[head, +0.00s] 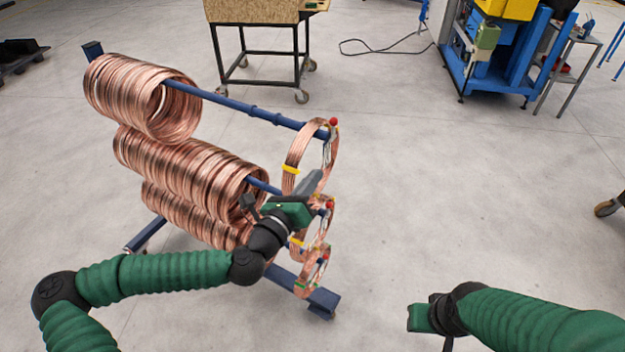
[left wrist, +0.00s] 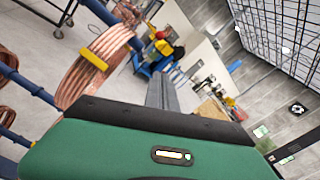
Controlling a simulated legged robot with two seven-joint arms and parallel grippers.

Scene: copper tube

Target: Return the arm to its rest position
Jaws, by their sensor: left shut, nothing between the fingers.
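My left arm reaches in from the lower left of the head view, in front of a rack of copper tube. Its left gripper (head: 311,184) is shut and empty, close to the rod ends. In the left wrist view the closed grey fingers (left wrist: 163,93) point away from the green housing. A copper coil with a yellow band (head: 303,160) hangs at the upper rod's end; a banded coil also shows in the left wrist view (left wrist: 92,62), left of the fingers and apart from them. My right gripper (head: 418,318) is at the lower right, its fingers not clearly visible.
Large copper coils (head: 143,98) fill the blue rack (head: 250,108) on the left. Smaller banded coils (head: 310,272) hang below the left gripper. A wheeled cart (head: 262,40) and a blue workstation (head: 500,55) stand behind. The floor right of the rack is clear.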

